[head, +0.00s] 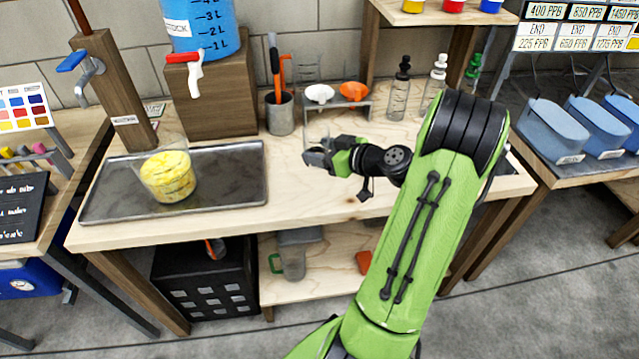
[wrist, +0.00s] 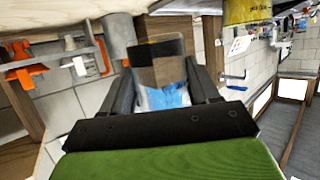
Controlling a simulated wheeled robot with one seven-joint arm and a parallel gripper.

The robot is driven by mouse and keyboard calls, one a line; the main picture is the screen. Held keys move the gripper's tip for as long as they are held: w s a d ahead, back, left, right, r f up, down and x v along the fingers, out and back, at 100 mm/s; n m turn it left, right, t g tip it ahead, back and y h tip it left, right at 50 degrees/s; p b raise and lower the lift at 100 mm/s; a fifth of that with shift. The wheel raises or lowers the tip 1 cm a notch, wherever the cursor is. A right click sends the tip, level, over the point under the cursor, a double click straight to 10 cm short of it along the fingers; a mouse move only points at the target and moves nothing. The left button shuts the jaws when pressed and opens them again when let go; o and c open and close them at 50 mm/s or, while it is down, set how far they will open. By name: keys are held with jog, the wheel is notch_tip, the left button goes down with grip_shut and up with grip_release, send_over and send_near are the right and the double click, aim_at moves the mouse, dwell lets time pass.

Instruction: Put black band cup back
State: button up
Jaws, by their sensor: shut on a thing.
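My gripper (head: 318,157) is over the middle of the wooden workbench, pointing left. In the wrist view my gripper (wrist: 163,88) has a clear cup (wrist: 160,72) between its two fingers, and it is shut on it. A dark band shows across the cup near its upper end in that view. In the head view only a faint clear outline of the cup shows by the fingers, and its band cannot be made out. Whether the cup touches the bench cannot be told.
A clear container of yellow stuff (head: 168,176) stands on the metal tray (head: 232,185) at left. Behind my gripper are a grey tool cup (head: 280,115), a rack with white and orange funnels (head: 354,91), and several bottles (head: 399,95). The bench front (head: 285,205) is clear.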

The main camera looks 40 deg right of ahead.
notch_tip(320, 180, down, 9)
jog(key=shift+r+b, duration=0.1)
jog(key=shift+b, duration=1)
jog(key=shift+f+b, duration=0.25)
jog(key=shift+b, duration=0.05)
jog(key=o, duration=1.2)
jog(key=shift+r, duration=0.1)
jog(key=shift+c, duration=0.2)
